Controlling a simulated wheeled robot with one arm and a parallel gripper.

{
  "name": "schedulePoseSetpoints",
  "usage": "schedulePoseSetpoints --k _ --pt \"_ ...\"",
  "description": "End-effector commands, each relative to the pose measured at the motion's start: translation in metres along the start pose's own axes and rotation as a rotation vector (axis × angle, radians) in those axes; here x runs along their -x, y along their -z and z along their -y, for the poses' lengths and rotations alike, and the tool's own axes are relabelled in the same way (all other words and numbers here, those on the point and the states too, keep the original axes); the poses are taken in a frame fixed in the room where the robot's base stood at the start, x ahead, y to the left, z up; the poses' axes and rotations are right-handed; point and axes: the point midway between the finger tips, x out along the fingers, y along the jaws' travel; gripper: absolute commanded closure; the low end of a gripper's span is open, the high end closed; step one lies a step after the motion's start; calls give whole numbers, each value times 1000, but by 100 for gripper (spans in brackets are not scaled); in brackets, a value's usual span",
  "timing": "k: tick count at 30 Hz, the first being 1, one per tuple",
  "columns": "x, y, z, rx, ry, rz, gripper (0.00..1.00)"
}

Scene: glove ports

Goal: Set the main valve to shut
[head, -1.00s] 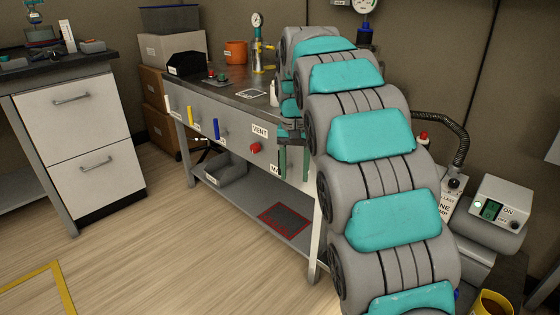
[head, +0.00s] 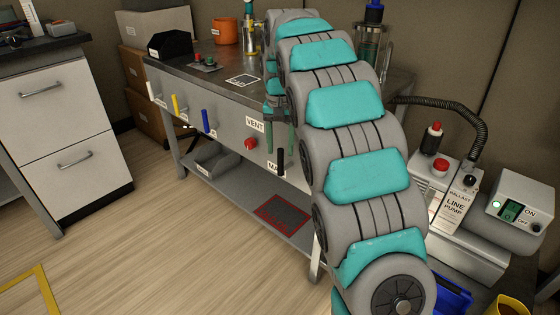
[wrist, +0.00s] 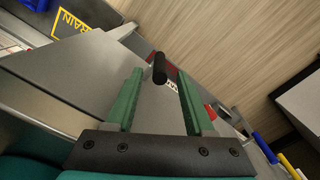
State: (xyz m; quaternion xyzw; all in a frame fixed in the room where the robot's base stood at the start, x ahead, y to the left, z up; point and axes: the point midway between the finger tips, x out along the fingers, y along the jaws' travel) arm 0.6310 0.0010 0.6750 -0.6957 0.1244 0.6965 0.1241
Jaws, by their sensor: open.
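The main valve's black lever handle (head: 281,161) is on the bench's grey front panel, beside a partly hidden label starting "MA" (head: 272,166). In the wrist view the black handle (wrist: 159,68) points towards the camera, near the tips of my gripper (wrist: 160,75). The green fingers are apart, one on each side of the handle in that picture, with gaps showing. In the head view my gripper (head: 280,130) is just above the handle, partly behind my arm. The valve's base and most of its label are hidden.
Left along the panel are a red vent knob (head: 250,144) and blue (head: 208,121), yellow (head: 180,110) and white (head: 152,92) handles. A lower shelf holds a grey bin (head: 215,162). A line pump (head: 452,205) stands at right.

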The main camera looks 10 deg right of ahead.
Motion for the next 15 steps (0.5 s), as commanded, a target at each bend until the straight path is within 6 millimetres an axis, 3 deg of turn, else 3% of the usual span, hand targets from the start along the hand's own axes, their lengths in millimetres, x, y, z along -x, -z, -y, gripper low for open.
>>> schedulePoseSetpoints --k 9,15 --pt "-45 -1 0 0 -1 3 47" --pt "-58 0 0 -1 0 1 47"
